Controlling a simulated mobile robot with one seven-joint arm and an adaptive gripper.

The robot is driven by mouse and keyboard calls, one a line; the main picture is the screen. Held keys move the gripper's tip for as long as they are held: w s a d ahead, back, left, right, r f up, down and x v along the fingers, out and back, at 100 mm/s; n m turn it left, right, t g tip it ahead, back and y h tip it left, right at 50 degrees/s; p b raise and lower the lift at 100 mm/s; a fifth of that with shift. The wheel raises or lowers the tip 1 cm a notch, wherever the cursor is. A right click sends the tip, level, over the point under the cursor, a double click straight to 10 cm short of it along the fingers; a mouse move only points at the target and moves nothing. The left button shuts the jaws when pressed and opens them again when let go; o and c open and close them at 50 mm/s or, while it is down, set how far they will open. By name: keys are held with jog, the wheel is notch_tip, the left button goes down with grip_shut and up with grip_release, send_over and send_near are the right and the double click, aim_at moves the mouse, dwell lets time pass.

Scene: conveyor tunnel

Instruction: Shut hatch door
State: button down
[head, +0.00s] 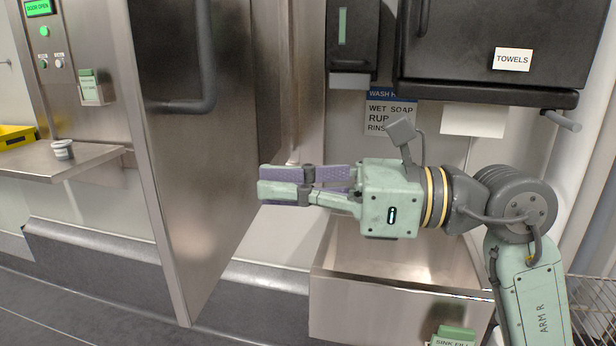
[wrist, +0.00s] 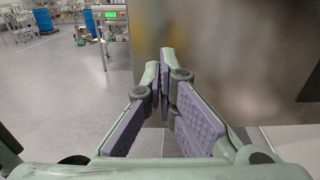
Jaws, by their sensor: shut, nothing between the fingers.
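The hatch door (head: 205,150) is a tall brushed-metal panel with a dark grey bar handle near its top. It stands swung open, out from the wall, in the head view. My gripper (head: 262,184) is to the right of the door, pointing left, with its fingers shut and empty. The fingertips are close to the door's right edge; I cannot tell whether they touch. In the wrist view my gripper (wrist: 165,65) points at the door's metal face (wrist: 220,60), which fills the upper right. The hatch opening is largely hidden behind the door.
A steel shelf (head: 60,165) with a small cup (head: 62,149) and a yellow tray (head: 16,136) is at left. A sink basin (head: 385,300) is below my gripper. A towel dispenser (head: 490,50) and a soap dispenser (head: 352,40) hang above. Open floor (wrist: 70,110) shows in the wrist view.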

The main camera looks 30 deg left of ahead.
aim_at(184, 182)
jog(key=p+x, duration=0.2)
jog(key=x, duration=0.5)
jog(key=shift+s+a+r, duration=0.1)
jog(key=shift+a, duration=0.3)
jog(key=shift+s+a, duration=0.15)
jog(key=shift+a, duration=0.3)
jog(key=shift+a, duration=0.15)
